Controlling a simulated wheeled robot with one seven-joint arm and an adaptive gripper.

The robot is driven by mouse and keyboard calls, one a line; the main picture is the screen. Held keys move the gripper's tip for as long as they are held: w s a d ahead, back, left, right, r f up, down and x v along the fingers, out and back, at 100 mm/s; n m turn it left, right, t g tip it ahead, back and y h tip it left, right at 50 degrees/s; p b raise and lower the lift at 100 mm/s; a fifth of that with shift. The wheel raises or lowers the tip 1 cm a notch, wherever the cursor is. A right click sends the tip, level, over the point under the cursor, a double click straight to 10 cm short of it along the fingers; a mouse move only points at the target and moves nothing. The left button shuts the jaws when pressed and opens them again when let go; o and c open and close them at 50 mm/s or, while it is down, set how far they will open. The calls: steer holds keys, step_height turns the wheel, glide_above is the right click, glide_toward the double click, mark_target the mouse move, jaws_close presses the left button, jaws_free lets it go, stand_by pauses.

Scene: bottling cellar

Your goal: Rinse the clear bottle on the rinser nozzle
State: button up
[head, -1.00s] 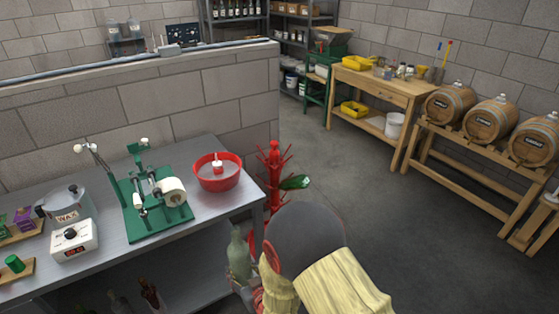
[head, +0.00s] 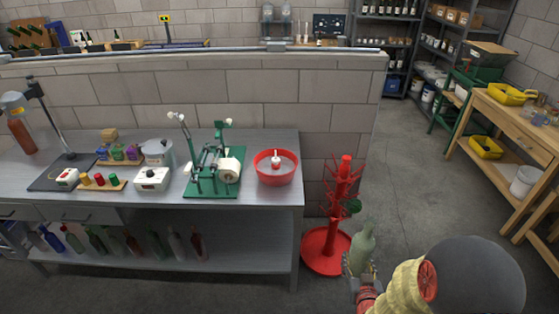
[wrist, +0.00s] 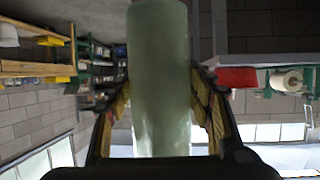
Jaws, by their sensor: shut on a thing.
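My gripper (head: 362,277) is shut on the clear bottle (head: 363,247), which looks pale grey-green and stands roughly upright in the head view. In the wrist view the bottle (wrist: 160,75) fills the middle, with a finger on each side. The red bowl (head: 276,167) sits on the right end of the steel bench, with a white and red upright nozzle (head: 275,158) in its middle. The bottle is in front of the bench's right end, to the right of the bowl and apart from it. The bottle's lower end is hidden by my gripper.
A red bottle tree (head: 340,200) stands on the floor beside the bench (head: 240,205), just behind the bottle. A green labelling machine (head: 212,186) is left of the bowl. Several bottles stand on the lower shelf. A wooden table (head: 520,120) is at right; the floor between is clear.

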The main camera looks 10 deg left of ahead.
steer(key=w+a+r+n+g+y+p, duration=0.1)
steer(key=a+r+n+y+p, duration=0.3)
steer(key=a+r+p, duration=2.2)
steer(key=w+a+r+y, duration=0.1)
steer(key=a+r, duration=0.2)
steer(key=r, duration=0.1)
steer(key=shift+w+a+n+g, duration=0.2)
steer(key=shift+n+g, duration=0.1)
steer(key=shift+g, duration=0.1)
steer(key=o, duration=1.1)
steer(key=shift+c, duration=0.2)
steer(key=c, duration=0.7)
